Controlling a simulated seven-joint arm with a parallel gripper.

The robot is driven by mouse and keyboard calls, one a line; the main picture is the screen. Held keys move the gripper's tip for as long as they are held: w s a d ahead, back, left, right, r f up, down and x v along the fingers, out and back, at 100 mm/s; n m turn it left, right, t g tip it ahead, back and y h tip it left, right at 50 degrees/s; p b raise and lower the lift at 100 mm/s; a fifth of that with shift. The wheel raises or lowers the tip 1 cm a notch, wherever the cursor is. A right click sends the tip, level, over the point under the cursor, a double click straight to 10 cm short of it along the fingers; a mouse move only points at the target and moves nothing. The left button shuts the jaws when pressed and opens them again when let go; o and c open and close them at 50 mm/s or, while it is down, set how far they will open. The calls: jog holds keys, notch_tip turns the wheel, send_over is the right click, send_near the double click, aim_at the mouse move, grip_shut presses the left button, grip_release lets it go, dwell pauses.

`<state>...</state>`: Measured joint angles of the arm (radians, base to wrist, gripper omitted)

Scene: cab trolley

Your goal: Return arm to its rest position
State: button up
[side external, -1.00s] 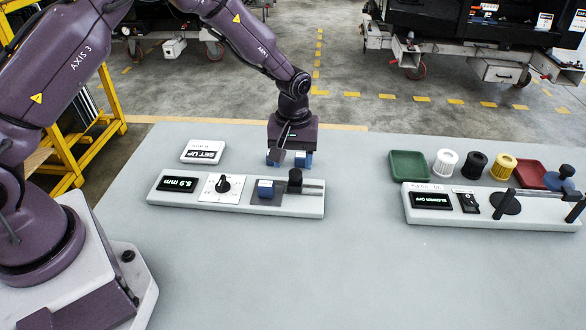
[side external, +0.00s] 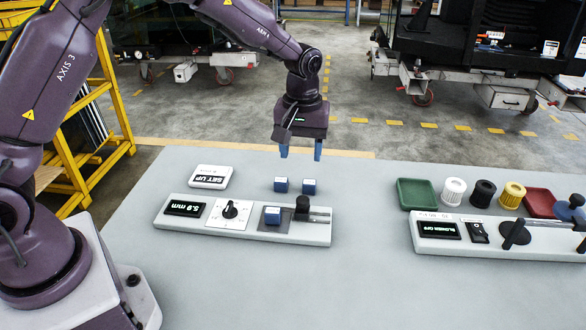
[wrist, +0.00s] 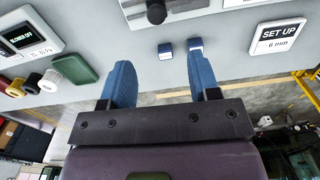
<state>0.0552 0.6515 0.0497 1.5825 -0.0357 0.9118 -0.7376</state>
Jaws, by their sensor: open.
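My gripper (side external: 301,151) hangs above the grey table, its two blue fingers apart with nothing between them. In the wrist view my gripper (wrist: 158,85) also shows both blue fingers spread and empty. Two small blue blocks with pale faces, a left one (side external: 281,185) and a right one (side external: 309,187), stand on the table below my gripper, apart from each other. Both blocks also show beyond the fingers in the wrist view, one (wrist: 165,50) between them and one (wrist: 195,44) near the right finger.
A white panel (side external: 180,225) with a 5.9 mm display, a dial and a third blue block (side external: 272,215) lies in front. A SET UP sign (side external: 211,176) is at left. A blower panel (side external: 440,246), green tray (side external: 416,194), several spools and a red tray (side external: 539,203) are at right.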

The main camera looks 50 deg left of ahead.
jog(key=s+r+m+t, duration=0.2)
jog(key=s+r+m, duration=0.2)
jog(key=s+r, duration=0.4)
jog(key=s+r+m+t, duration=0.3)
jog(key=s+r, duration=0.6)
jog(key=s, duration=0.9)
jog(key=shift+a+r+m+t, duration=0.15)
jog(key=shift+a+m+t, duration=0.25)
jog(key=shift+m, duration=0.4)
